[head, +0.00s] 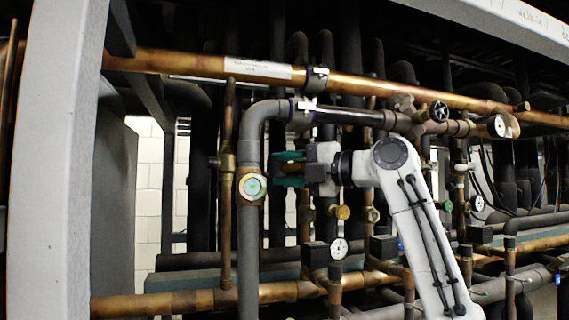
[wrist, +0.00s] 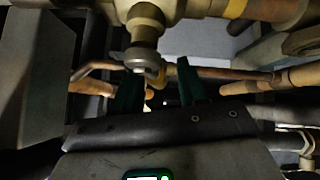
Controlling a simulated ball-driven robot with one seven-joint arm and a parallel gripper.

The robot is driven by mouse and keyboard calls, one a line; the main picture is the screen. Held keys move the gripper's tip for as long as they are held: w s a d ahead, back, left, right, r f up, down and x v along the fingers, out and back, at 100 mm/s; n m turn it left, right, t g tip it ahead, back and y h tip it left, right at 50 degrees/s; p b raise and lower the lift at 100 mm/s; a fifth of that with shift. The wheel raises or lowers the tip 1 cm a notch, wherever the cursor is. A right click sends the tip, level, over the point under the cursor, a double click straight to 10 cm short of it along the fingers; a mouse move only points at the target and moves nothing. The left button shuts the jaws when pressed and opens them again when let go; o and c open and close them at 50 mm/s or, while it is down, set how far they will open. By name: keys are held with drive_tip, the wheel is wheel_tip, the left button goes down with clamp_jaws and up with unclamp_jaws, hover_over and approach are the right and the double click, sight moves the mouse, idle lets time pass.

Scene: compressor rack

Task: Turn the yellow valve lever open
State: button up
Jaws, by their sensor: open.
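My gripper (head: 280,169) is open in the head view, its green fingers pointing left, close to the grey vertical pipe. In the wrist view my gripper (wrist: 160,90) shows its two dark green fingers apart. A small yellow piece (wrist: 159,77), possibly part of the yellow valve lever, shows between and beyond the fingers, below a brass valve body (wrist: 146,22). I cannot tell whether the fingers touch it. In the head view no yellow lever is clear near the fingers; the gripper may hide it.
A grey insulated pipe (head: 249,215) with a round green-white gauge (head: 252,187) stands just left of the gripper. A copper pipe (head: 180,64) crosses above. A yellow round fitting (head: 342,212) and a white gauge (head: 339,248) sit below. A grey post (head: 55,160) bounds the left.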

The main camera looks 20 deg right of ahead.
drive_tip(key=shift+w+a, duration=0.1)
drive_tip(key=shift+a, duration=0.05)
clamp_jaws()
idle(0.4)
